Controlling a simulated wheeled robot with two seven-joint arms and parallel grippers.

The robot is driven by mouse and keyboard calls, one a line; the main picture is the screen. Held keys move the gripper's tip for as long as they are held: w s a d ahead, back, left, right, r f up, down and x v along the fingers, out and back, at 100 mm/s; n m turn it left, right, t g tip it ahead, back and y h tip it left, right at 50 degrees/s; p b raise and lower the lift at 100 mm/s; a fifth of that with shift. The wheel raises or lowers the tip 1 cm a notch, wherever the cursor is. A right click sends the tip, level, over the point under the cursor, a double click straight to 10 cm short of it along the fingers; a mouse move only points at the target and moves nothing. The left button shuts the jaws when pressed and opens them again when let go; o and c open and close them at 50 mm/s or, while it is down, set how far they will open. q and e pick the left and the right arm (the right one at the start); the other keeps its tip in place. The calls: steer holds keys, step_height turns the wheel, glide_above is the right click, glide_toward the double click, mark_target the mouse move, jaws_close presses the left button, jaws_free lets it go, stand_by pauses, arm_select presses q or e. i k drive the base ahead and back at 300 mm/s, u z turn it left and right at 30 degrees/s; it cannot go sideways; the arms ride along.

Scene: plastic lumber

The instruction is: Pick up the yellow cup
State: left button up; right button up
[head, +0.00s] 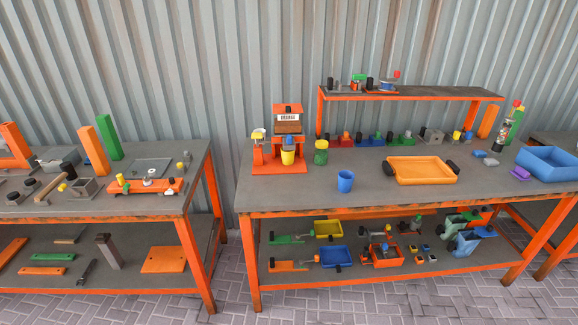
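A small yellow cup (287,157) stands upright on the orange base of a machine (288,128) at the left part of the right-hand workbench. It sits under the machine's upper part, in front of its back. A blue cup (345,181) stands on the bench to its right and nearer the front edge. A green jar-like container (321,153) stands just right of the machine. Neither of my grippers shows in the head view.
The right-hand workbench (290,193) has an orange tray (421,170), a blue bin (549,163) and a raised shelf (412,93) at the back. A gap separates it from the left-hand workbench (90,207). Bare bench top lies around the blue cup. Paved floor (345,303) lies in front.

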mark_target(287, 157)
steer(key=z, duration=1.5)
steer(key=i, duration=0.5)
steer(key=u, duration=0.15)
